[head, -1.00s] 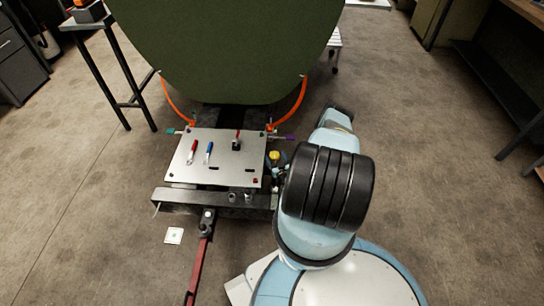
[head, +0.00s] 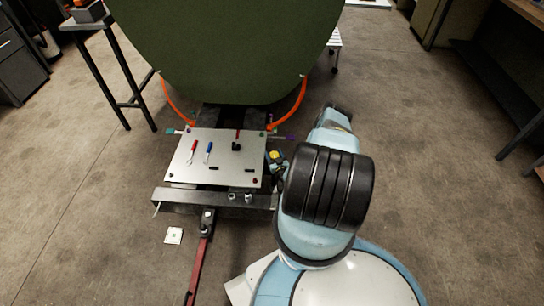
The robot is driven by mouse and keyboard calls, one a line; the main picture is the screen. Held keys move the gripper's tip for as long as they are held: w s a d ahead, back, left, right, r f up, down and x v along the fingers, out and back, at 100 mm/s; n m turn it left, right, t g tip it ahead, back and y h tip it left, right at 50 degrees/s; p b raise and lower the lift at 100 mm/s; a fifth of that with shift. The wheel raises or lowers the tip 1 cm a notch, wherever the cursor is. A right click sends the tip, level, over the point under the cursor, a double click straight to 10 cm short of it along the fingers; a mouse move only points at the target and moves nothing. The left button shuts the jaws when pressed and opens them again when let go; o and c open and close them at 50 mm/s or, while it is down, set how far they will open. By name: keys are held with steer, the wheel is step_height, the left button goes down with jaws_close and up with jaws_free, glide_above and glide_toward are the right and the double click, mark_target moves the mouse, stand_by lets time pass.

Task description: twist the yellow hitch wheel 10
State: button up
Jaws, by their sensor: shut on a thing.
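The yellow hitch wheel (head: 274,155) is a small yellow piece at the right edge of the silver panel, low beside the hitch. My gripper (head: 276,162) is at the wheel and shut on it. It is small and dark here, and my own arm and the panel edge partly hide it, so the fingertips do not show clearly. The silver panel (head: 222,172) carries a red lever (head: 194,147), a blue lever (head: 208,148) and a black knob with red (head: 236,144).
A large green fuselage skin (head: 225,50) stands behind the panel, with orange hoses (head: 300,100) at both sides. A dark crossbar (head: 180,196) and a red drawbar (head: 198,262) lie in front. A small white card (head: 174,236) is on the floor. Open floor lies left and right.

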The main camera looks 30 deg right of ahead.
steer(key=shift+c, duration=0.7)
steer(key=shift+s+a, duration=0.1)
steer(key=shift+a, duration=0.35)
steer(key=shift+d, duration=0.25)
steer(key=shift+c, duration=0.2)
steer(key=shift+y, duration=0.3)
steer(key=shift+n+y, duration=0.3)
steer(key=shift+n, duration=0.1)
steer(key=n+y, duration=0.2)
steer(key=y, duration=0.2)
steer(key=n+y, duration=0.3)
steer(key=y, duration=0.1)
steer(key=shift+n+g+y, duration=0.3)
steer(key=shift+y, duration=0.1)
steer(key=n+g+y, duration=0.2)
steer(key=y, duration=0.1)
steer(key=n+g+y, duration=0.2)
steer(key=n+y, duration=0.1)
steer(key=shift+a+f+y, duration=0.1)
steer(key=shift+y, duration=0.2)
steer(key=shift+n+g+y, duration=1.1)
steer(key=shift+g, duration=0.4)
